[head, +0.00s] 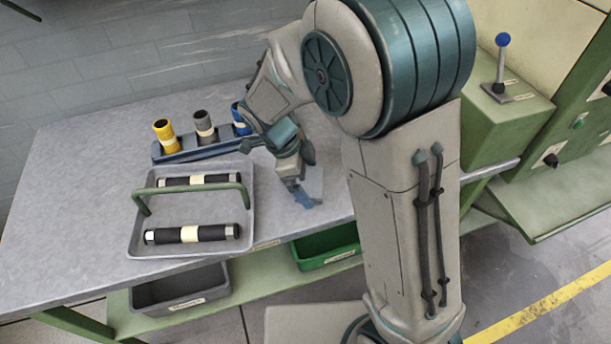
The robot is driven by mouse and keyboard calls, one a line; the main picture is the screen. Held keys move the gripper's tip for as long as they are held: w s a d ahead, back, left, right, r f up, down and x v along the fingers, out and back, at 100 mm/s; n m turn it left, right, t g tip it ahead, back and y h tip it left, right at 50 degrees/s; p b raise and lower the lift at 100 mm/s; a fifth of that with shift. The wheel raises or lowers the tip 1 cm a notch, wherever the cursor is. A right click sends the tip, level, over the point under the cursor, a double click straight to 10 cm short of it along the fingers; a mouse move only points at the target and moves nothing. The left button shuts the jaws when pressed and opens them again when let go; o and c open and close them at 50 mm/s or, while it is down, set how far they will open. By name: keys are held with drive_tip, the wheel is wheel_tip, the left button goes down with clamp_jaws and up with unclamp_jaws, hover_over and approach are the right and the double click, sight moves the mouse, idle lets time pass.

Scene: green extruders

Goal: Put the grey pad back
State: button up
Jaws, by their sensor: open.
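My gripper (304,197) points down over the front part of the grey table, right of the tray. It is open. A small flat pale grey piece (316,182) shows right beside the fingers and may be the grey pad; I cannot tell whether it touches them or lies on the table. A dark blue rack (185,155) at the back of the table holds a yellow cylinder (165,134), a grey cylinder (204,124) and a blue cylinder (240,116), each with a pale label. My arm partly covers the rack's right end.
A grey tray (140,248) with a green handle (190,189) holds two black rollers with pale bands. A grey bin (180,290) and a green bin (327,248) sit below the table. A green machine with a blue-knobbed lever (502,60) stands right. The table's left side is clear.

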drive_tip(key=v, duration=1.2)
drive_tip(key=s+d+n+t+y, duration=0.1)
drive_tip(key=s+d+n+y, duration=0.1)
drive_tip(key=s+d+n, duration=0.4)
drive_tip(key=s+d+n+t+y, duration=0.2)
drive_tip(key=s+d+n, duration=0.4)
drive_tip(key=d+n, duration=0.5)
drive_tip(key=shift+s+r+n+y, duration=0.25)
drive_tip(key=shift+r+n+y, duration=0.05)
drive_tip(key=shift+n, duration=0.7)
